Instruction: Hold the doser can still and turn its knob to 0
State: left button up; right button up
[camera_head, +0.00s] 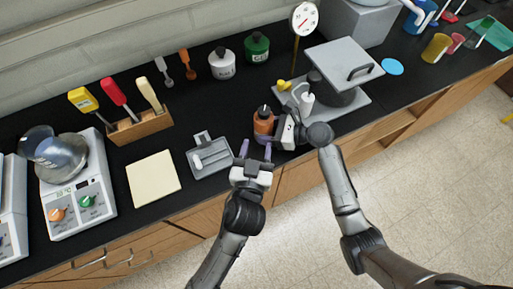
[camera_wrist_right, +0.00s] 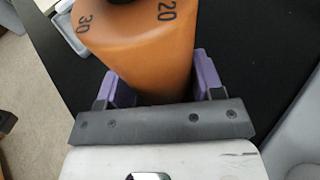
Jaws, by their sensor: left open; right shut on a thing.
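The doser can (camera_head: 262,126) is orange with a black knob (camera_head: 264,110) on top and stands upright near the front edge of the bench. My right gripper (camera_wrist_right: 163,80) is shut on the can's body from the right side, its purple fingers on either side of the orange wall (camera_wrist_right: 145,48). The right wrist view shows the marks 30 and 20 on the can's top, and only a dark edge of the knob (camera_wrist_right: 125,2). The knob's setting cannot be read. My left gripper (camera_head: 256,150) is open and empty, just in front of the can, below knob height in the picture.
A grey tray (camera_head: 219,168) lies left of the can, beside a cream pad (camera_head: 169,186). A grey machine on a base plate (camera_head: 350,108) stands close on the right. White (camera_head: 222,66) and green (camera_head: 257,48) bottles stand behind. The bench's front edge is close.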

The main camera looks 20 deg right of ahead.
pick_arm(q)
jog(key=shift+o, duration=0.2)
jog(key=shift+o, duration=0.7)
jog(key=shift+r, duration=0.1)
jog(key=shift+o, duration=0.5)
jog(key=w+a+r+m+t+h, duration=0.1)
jog(key=w+a+r+m, duration=0.1)
jog(key=w+r, duration=0.2)
jog(key=shift+w+a+r+m, duration=0.3)
jog(key=shift+r+m, duration=0.1)
jog(key=shift+r, duration=0.4)
jog(key=w+a+m, duration=0.2)
jog(key=w+m, duration=0.1)
jog(key=g+h, duration=0.6)
jog(key=g, duration=0.2)
send_near(260, 115)
jog(key=x, duration=1.2)
jog(key=shift+c, duration=0.2)
